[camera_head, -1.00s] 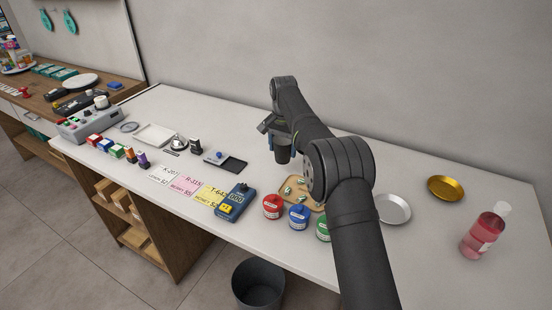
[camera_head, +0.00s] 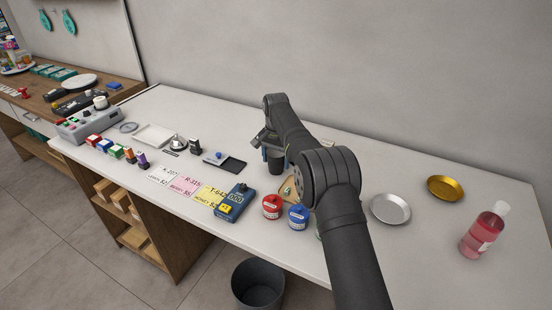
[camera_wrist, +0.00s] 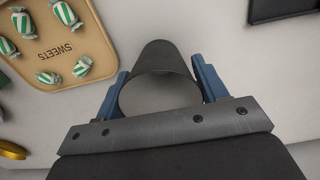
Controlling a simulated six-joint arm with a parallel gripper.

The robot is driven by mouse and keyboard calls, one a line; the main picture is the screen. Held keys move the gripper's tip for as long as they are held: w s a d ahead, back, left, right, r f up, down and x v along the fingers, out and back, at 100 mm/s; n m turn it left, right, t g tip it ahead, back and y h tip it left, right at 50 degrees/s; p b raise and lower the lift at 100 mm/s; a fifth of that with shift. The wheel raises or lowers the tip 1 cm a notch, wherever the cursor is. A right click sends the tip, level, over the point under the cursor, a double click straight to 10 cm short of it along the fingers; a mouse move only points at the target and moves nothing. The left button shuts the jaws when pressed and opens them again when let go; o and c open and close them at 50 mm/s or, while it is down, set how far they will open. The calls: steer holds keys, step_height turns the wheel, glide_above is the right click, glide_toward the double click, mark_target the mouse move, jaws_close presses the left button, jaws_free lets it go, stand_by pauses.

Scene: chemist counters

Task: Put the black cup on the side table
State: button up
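The black cup (camera_head: 276,162) is a dark cylinder below my wrist in the head view. In the wrist view the cup (camera_wrist: 163,62) sits between two blue fingers, with its round rim toward the camera. My gripper (camera_wrist: 160,85) is shut on it, one finger on each side. In the head view my gripper (camera_head: 267,141) is over the middle of the white counter; I cannot tell whether the cup is clear of the surface. A lower wooden-topped table (camera_head: 36,95) stands at the far left; I cannot tell if it is the side table.
Below the cup are a tan sweets tray (camera_wrist: 70,45), a red jar (camera_head: 271,207), a blue jar (camera_head: 298,217) and a blue meter (camera_head: 233,203). A black tray (camera_head: 234,166) lies left of the cup. Cards, small bottles and a grey device (camera_head: 88,121) lie further left.

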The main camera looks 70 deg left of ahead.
steer(key=o, duration=0.3)
step_height(320, 180, up, 12)
steer(key=shift+f, duration=0.2)
steer(key=shift+o, duration=0.6)
steer(key=shift+r, duration=0.4)
